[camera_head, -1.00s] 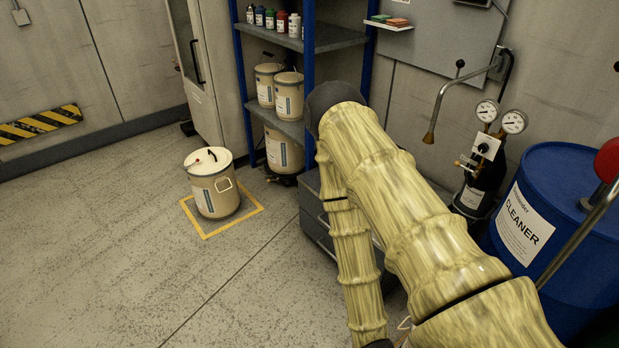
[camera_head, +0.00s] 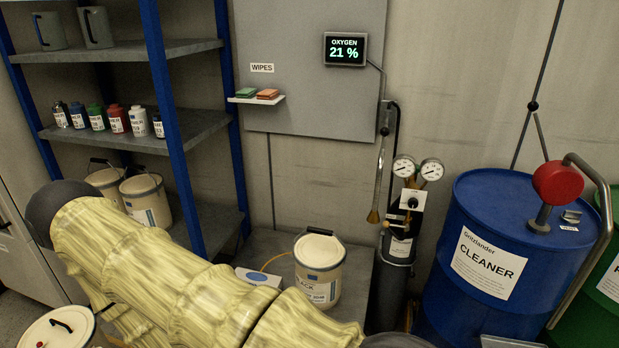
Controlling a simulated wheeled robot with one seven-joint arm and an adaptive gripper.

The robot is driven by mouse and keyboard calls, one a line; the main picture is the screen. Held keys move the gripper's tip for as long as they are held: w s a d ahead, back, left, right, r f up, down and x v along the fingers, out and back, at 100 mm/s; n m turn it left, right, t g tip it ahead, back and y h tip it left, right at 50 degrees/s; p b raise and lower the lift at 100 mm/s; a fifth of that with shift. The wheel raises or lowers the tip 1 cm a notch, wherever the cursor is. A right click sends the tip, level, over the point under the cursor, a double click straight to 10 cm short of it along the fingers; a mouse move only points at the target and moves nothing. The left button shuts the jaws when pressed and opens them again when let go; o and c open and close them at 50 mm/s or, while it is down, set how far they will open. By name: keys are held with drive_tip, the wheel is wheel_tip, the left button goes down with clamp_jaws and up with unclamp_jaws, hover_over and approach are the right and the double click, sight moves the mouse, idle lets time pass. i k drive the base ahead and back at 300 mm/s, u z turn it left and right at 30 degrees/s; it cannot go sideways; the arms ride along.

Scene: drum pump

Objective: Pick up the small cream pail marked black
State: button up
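The small cream pail marked black (camera_head: 320,272) stands upright on a grey surface near the middle of the view, left of the gas cylinder. My arm, in a pale yellow patterned sleeve, crosses the lower left and middle of the view in front of the pail. My gripper is not visible, so I cannot see whether it is open or holding anything.
A blue cleaner drum (camera_head: 483,262) with a red-knobbed pump (camera_head: 557,184) stands at right, beside a black gas cylinder (camera_head: 395,283) with gauges. Blue-posted shelves (camera_head: 130,131) at left hold bottles and cream pails (camera_head: 146,200). Another lidded pail (camera_head: 52,330) is at lower left.

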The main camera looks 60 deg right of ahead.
sight(320, 255)
drive_tip(key=z, duration=0.65)
drive_tip(key=i, duration=0.9)
drive_tip(key=z, duration=0.95)
